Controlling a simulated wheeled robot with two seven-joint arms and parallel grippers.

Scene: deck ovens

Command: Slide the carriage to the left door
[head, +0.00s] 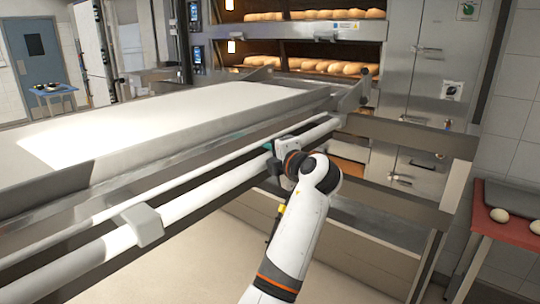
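The carriage (60,192) is a long metal loader with a pale flat bed (170,118), running from the lower left towards the ovens. A white push bar (200,200) runs along its near side, with a grey bracket (143,225) on it. My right gripper is out of view. No left door can be clearly told apart.
Deck ovens (325,50) with rows of loaves stand behind the carriage's far end. Metal frame rails (410,135) extend right of the carriage. A red-topped table (505,232) with dough pieces is at the right edge. A blue door (38,48) is far left.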

